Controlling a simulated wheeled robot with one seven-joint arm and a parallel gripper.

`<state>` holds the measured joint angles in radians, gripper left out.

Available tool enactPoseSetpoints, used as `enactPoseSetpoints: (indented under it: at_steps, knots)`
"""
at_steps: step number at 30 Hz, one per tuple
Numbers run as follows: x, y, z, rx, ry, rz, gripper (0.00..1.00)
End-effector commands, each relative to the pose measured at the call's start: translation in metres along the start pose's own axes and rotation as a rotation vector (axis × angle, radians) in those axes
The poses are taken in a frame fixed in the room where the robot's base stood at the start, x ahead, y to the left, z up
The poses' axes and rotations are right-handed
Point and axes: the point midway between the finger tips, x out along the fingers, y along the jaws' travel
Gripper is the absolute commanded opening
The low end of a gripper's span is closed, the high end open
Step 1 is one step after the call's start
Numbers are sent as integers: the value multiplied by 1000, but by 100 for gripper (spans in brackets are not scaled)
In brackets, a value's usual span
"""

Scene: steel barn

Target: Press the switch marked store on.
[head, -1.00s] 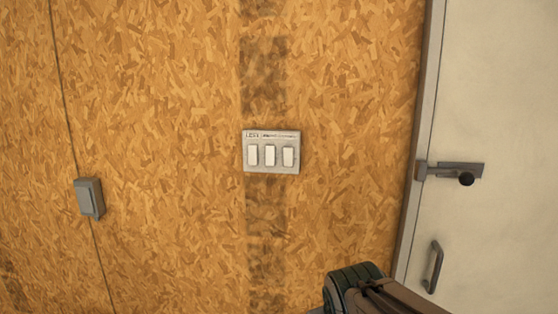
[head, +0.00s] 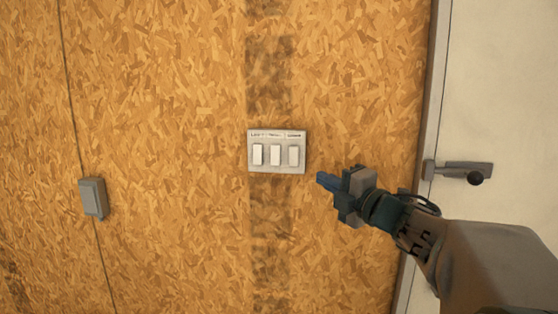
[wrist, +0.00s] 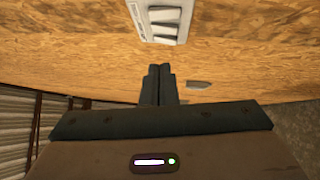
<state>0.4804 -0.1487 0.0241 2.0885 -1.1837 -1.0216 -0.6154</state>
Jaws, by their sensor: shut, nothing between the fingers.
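A pale switch plate (head: 277,168) with three white rocker switches is fixed to the wood-chip wall, in the middle of the head view. The switches are the left one (head: 258,154), the middle one (head: 275,155) and the right one (head: 293,155). Small labels sit above them, too blurred to read, so I cannot tell which is marked store. The plate (wrist: 144,22) also shows at the top of the wrist view, partly cut off. My gripper (head: 322,179) is shut and empty, right of the plate and slightly lower, apart from it. Its closed fingers (wrist: 160,72) point towards the wall in the wrist view.
A grey box (head: 92,198) with a cable is on the wall at the left. A pale door (head: 510,110) with a latch (head: 458,170) stands at the right, behind my arm. The wall around the plate is otherwise clear.

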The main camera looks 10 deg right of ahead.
Motion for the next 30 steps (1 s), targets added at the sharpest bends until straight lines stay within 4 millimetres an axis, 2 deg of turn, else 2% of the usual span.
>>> enactPoseSetpoints:
  at_steps: [14,20,30]
  knots:
    - [5,1,-2,-11,16,3,0]
    - [34,2,-2,-8,18,3,0]
    - [106,3,0,-7,15,3,0]
